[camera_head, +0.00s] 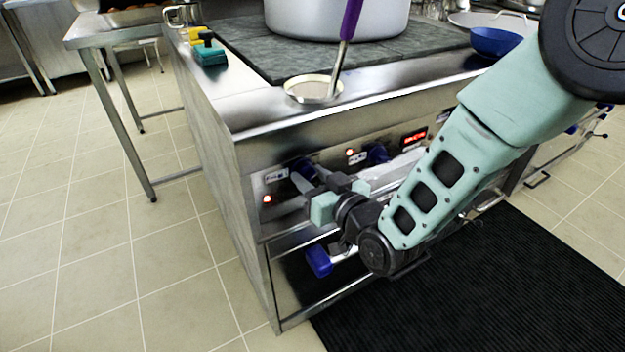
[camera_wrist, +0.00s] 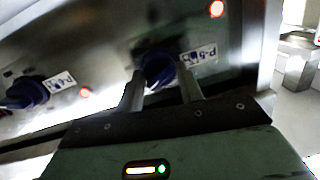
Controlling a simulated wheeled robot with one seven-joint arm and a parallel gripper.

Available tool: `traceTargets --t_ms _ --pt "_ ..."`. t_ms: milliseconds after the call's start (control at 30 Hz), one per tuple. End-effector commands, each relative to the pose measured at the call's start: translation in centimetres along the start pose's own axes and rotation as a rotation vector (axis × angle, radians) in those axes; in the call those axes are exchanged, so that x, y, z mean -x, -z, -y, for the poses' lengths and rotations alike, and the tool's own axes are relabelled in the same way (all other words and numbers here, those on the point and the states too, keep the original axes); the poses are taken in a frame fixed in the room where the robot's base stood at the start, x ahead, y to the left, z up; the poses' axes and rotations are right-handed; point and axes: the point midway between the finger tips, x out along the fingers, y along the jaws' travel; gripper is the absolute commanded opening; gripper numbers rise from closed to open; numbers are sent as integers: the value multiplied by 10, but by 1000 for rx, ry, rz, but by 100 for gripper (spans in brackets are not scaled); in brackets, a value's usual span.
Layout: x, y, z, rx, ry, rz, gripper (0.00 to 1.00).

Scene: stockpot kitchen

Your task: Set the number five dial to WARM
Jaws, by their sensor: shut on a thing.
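The number five dial (camera_head: 304,167) is a dark blue knob on the stove's steel front, at its left end. It also shows in the wrist view (camera_wrist: 155,66), beside a white label (camera_wrist: 201,55) that seems to read P-5. My gripper (camera_head: 308,177) reaches the panel from the front, and its two fingers are shut on this dial, one on either side, as the wrist view (camera_wrist: 161,84) shows. The dial's pointer and any WARM mark cannot be made out.
A second blue dial (camera_head: 377,153) sits to the right on the panel, with a red display (camera_head: 415,136) beyond it. Red lights (camera_head: 267,199) glow on the panel. A blue handle (camera_head: 318,260) is below my gripper. A stockpot (camera_head: 335,15) stands on top.

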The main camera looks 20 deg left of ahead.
Motion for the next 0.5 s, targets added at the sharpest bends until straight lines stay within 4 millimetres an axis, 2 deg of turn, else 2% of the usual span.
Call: traceTargets --t_ms 200,500 --pt "0 -1 0 86 -9 9 14" --pt "1 0 -1 124 -14 11 14"
